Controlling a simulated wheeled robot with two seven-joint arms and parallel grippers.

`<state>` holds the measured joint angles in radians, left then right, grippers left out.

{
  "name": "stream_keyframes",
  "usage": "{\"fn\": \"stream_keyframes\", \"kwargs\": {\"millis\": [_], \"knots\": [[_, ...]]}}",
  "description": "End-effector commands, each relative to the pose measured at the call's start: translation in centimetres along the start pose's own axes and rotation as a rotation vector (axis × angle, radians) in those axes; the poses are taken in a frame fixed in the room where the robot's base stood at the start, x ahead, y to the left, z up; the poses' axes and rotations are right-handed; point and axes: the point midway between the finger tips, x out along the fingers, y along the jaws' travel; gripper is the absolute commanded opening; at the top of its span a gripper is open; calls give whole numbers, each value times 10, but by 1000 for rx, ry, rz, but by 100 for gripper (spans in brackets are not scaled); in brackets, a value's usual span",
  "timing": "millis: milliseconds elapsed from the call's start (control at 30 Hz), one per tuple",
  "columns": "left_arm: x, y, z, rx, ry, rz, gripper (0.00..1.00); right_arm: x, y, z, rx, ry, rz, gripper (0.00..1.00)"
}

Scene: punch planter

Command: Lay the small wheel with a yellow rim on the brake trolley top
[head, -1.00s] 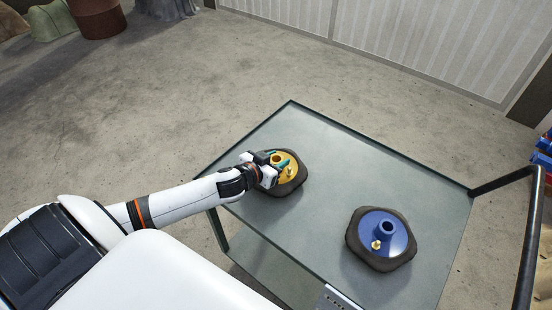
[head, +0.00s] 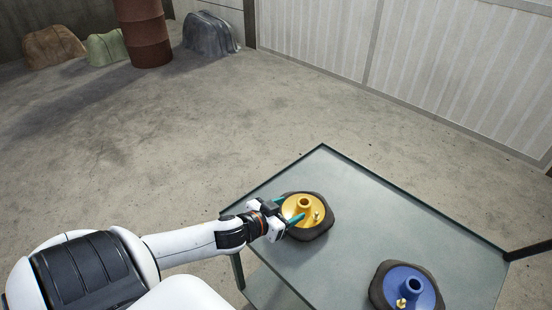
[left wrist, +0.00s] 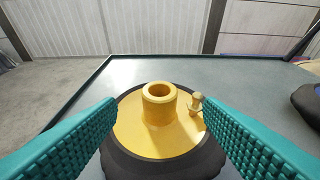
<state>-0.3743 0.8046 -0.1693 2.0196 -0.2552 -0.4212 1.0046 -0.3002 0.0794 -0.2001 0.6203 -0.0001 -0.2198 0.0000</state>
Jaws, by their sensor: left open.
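The small wheel with a yellow rim (head: 293,211) lies flat on the brake trolley top (head: 365,215), hub upward, near the trolley's far left part. In the left wrist view its yellow hub (left wrist: 159,104) stands upright, with a small brass valve (left wrist: 196,104) to its right. My left gripper (head: 292,209) is open at the wheel's left side. Its teal fingers reach low over the rim with the hub beyond and between their tips, and nothing is held. My right gripper is not in view.
A second wheel with a blue rim (head: 405,288) lies on the trolley top at the lower right. A dark handle rail (head: 529,250) is at the right edge. Bare top lies between the wheels. A rusty barrel (head: 146,35) and covered heaps stand far off by the wall.

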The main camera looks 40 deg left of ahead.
Motion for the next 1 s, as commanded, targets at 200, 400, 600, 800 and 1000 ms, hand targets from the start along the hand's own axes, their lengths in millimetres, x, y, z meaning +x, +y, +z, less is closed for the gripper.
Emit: {"fn": "stream_keyframes", "kwargs": {"millis": [200,400,600,800,1000], "knots": [[-31,0,0,-1,2,0,61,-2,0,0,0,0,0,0],[-43,0,0,1,0,2,61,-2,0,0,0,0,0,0],[-45,1,0,1,0,2,61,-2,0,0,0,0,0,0],[-45,1,0,1,-1,2,61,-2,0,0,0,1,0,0],[-45,1,0,1,-1,2,61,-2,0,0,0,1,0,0]]}}
